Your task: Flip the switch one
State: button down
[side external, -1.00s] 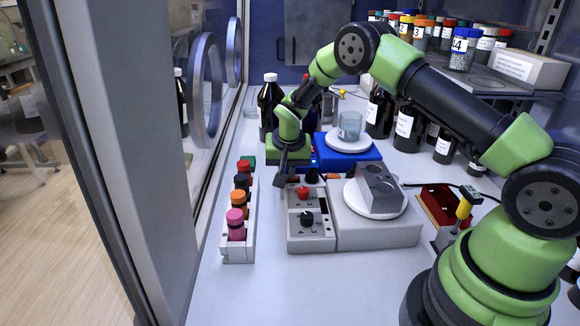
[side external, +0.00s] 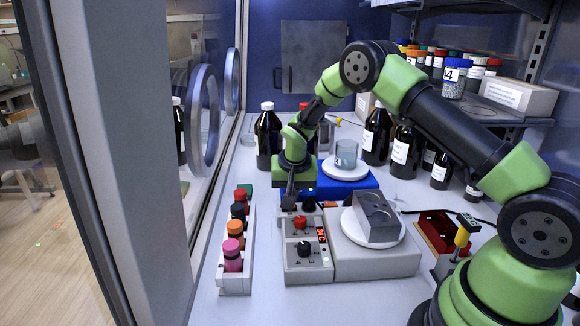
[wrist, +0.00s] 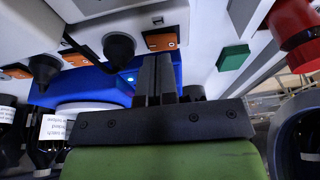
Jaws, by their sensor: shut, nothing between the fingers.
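My gripper (side external: 289,190) is shut and empty. It points down at the back end of the grey control box (side external: 307,262), which has a red knob (side external: 301,222), a black knob (side external: 304,249) and a lit red display (side external: 321,235). In the wrist view my shut fingers (wrist: 154,65) are close to an orange switch (wrist: 162,39); I cannot tell whether they touch it. Other orange switches (wrist: 75,58) sit to the left, beside black knobs (wrist: 118,47). I see no label telling which is switch one.
A rack of coloured-cap vials (side external: 235,280) stands left of the box. A grey block (side external: 376,215) rests on the round plate at right. A blue device (side external: 345,187) holds a beaker (side external: 346,154). Dark bottles (side external: 268,137) stand behind.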

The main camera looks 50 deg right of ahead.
jog(key=w+v, duration=0.1)
jog(key=v, duration=1.1)
jog(key=shift+r, duration=0.25)
jog(key=shift+w, duration=0.15)
jog(key=shift+s+a, duration=0.1)
jog(key=shift+s, duration=0.1)
jog(key=x, duration=1.2)
jog(key=shift+s+a+f, duration=0.2)
jog(key=shift+a+f, duration=0.1)
jog(key=shift+f, duration=0.7)
jog(key=shift+w, duration=0.1)
